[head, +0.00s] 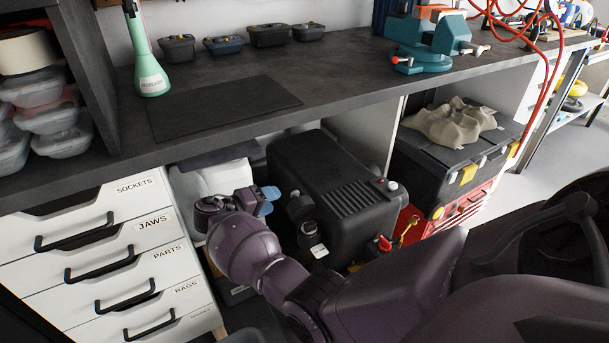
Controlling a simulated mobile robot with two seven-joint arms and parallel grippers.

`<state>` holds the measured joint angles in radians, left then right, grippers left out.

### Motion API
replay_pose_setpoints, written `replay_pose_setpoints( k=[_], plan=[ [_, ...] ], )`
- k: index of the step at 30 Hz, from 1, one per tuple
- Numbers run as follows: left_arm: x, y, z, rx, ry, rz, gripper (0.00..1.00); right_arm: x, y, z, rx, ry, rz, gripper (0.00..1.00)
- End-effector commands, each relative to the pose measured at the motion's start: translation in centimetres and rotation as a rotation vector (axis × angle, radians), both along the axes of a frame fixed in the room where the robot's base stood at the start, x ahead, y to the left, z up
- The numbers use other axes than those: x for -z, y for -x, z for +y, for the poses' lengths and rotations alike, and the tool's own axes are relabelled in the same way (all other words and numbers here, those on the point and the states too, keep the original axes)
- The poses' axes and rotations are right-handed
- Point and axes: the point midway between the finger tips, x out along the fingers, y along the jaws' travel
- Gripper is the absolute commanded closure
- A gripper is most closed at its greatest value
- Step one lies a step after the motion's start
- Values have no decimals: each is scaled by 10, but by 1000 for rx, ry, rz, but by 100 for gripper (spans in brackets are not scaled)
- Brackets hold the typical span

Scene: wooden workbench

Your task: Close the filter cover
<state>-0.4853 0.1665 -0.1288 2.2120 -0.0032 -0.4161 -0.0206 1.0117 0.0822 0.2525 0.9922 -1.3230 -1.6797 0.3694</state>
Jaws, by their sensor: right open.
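A black machine (322,180) with a ribbed top panel stands under the workbench. On its near left side is a dark round part (299,207), which looks like the filter housing. I cannot tell whether its cover is open or shut. My right gripper (268,201) has blue fingertips and is just left of this part, by the machine's left end. It is open, and nothing shows between its fingers. I cannot tell whether it touches the machine. My right arm hides the machine's lower front. My left gripper is not in view.
The workbench (330,88) overhangs the machine. White drawers (100,250) stand to the left. A white container (222,178) is behind my gripper. A dark toolbox with a cloth (450,124) on top stands to the right.

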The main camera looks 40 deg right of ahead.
Motion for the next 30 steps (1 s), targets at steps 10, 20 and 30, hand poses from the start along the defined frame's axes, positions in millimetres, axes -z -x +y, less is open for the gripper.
replay_pose_setpoints(
  k=[10,20,30],
  plan=[
    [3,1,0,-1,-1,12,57,12,2,-33,-1,0,-16,48],
    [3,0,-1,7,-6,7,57,21,4,-68,-2,2,-17,48],
    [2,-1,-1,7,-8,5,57,21,4,-72,-4,0,-19,48]
  ],
)
